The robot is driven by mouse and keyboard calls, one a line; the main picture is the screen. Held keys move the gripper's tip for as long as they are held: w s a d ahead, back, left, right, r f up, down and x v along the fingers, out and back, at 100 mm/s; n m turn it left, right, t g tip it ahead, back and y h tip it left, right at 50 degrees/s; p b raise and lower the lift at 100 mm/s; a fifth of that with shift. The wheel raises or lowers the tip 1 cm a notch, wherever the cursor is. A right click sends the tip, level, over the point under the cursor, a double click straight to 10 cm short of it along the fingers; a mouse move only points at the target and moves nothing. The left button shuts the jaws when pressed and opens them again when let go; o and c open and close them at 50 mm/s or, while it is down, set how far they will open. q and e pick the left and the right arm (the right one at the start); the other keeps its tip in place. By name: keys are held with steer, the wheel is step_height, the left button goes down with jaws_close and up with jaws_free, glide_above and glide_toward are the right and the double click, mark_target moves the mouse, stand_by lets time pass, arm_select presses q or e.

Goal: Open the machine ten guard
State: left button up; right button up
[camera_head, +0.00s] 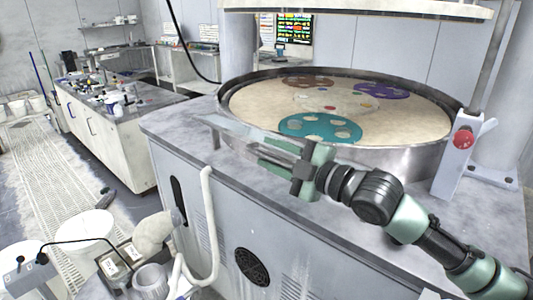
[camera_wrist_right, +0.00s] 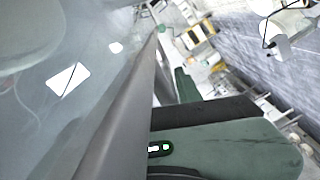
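The machine is a grey cabinet (camera_head: 190,165) with a round metal-rimmed basin (camera_head: 400,160) on top. A tan polishing pad (camera_head: 255,105) lies in it, with teal (camera_head: 320,128), brown (camera_head: 308,82) and purple (camera_head: 380,91) discs. A pale, thin, partly see-through panel (camera_head: 228,127) stands at the basin's front left; I cannot tell for sure that it is the guard. My right gripper (camera_head: 268,152) is at this panel's right end, over the cabinet's front edge. Its green fingers show in the right wrist view (camera_wrist_right: 180,105) beside a long grey edge (camera_wrist_right: 118,105); their grip is unclear. My left gripper is not in view.
A red stop button (camera_head: 463,139) sits on a post right of the basin. A pale round cover (camera_head: 350,10) hangs above. A white hose (camera_head: 208,225) runs down the cabinet front.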

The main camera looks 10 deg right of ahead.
steer(key=b+v, duration=0.1)
steer(key=v, duration=0.5)
steer(key=shift+d, duration=0.15)
steer(key=shift+s, duration=0.2)
